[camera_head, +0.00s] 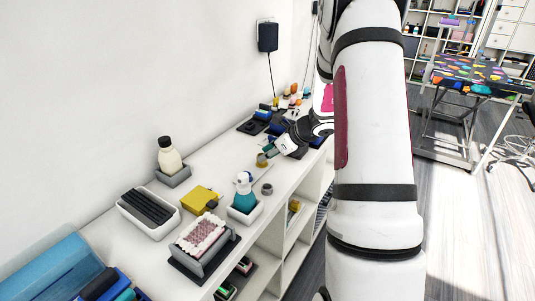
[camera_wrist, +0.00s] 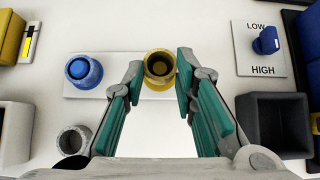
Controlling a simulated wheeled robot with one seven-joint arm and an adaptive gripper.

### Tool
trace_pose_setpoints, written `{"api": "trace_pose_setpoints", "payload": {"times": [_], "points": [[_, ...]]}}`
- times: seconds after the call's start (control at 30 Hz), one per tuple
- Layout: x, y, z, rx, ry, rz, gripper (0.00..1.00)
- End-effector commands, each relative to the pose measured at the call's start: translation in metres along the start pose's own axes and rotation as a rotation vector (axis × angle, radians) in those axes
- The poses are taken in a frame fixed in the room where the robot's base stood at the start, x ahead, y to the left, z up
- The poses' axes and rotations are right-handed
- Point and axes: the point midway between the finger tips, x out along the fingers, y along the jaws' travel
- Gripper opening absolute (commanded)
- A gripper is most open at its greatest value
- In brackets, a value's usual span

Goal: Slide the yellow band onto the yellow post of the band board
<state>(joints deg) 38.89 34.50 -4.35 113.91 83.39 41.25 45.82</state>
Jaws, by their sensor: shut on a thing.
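The yellow band (camera_wrist: 148,66) is between the two teal fingertips of my gripper (camera_wrist: 159,72), seen from above as a ring with a dark inside. My gripper is shut on it. Something yellow shows inside the ring and below it, over the right part of the white band board (camera_wrist: 110,91). I cannot tell whether the band is around the yellow post or just above it. In the head view my gripper (camera_head: 268,152) reaches down close to the yellow piece (camera_head: 262,161). The board's left part carries a blue post with a blue band (camera_wrist: 83,71).
A loose grey ring (camera_wrist: 73,140) lies left of my gripper. A dark open box (camera_wrist: 274,125) and a LOW/HIGH plate with a blue knob (camera_wrist: 266,40) are at right. A teal-and-white bottle (camera_head: 244,192) stands nearer on the counter, with a wall behind.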

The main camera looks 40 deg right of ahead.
Motion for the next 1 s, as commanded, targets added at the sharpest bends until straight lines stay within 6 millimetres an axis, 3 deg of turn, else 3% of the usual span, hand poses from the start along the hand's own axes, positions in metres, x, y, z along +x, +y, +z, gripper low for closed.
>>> {"api": "trace_pose_setpoints", "payload": {"times": [0.6,0.63,0.7,1.0], "points": [[0.0104,0.0001,-0.0104,0.000,0.000,0.000,0.00],[0.0100,0.0001,-0.0102,0.000,0.000,0.000,0.30],[0.0096,0.0001,-0.0098,0.000,0.000,0.000,0.46],[0.0093,0.0001,-0.0097,0.000,0.000,0.000,0.49]]}}
